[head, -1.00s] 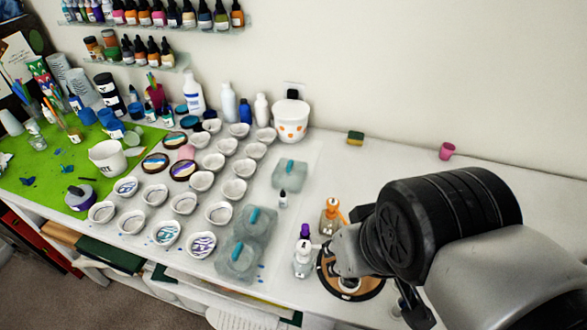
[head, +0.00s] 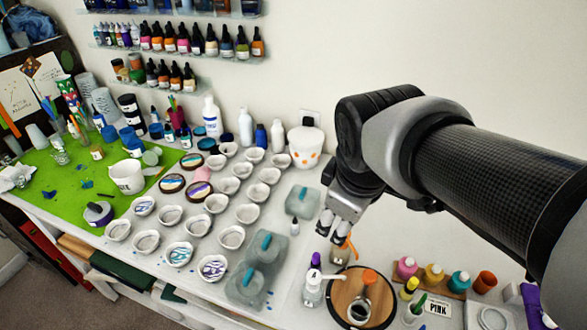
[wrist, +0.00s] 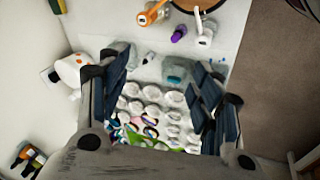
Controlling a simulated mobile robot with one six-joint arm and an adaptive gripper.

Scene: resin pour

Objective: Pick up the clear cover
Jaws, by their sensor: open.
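Several clear covers with teal handles stand on the white table in the head view. One clear cover (head: 302,203) stands alone at the back, and two more, a middle one (head: 266,250) and a front one (head: 243,288), stand close together nearer the front edge. My gripper (head: 334,227) is open and empty, above the table and to the right of the back cover in the picture. In the wrist view a greyish clear cover (wrist: 178,71) shows between the fingertips of my gripper (wrist: 160,60), apart from them. I cannot tell which of the covers this is.
Several small white bowls (head: 232,237) fill the table left of the covers. A small dropper bottle (head: 294,227) stands beside the back cover. Bottles and a round wooden board (head: 376,311) are on the right. A white tub (head: 305,147) stands near the wall.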

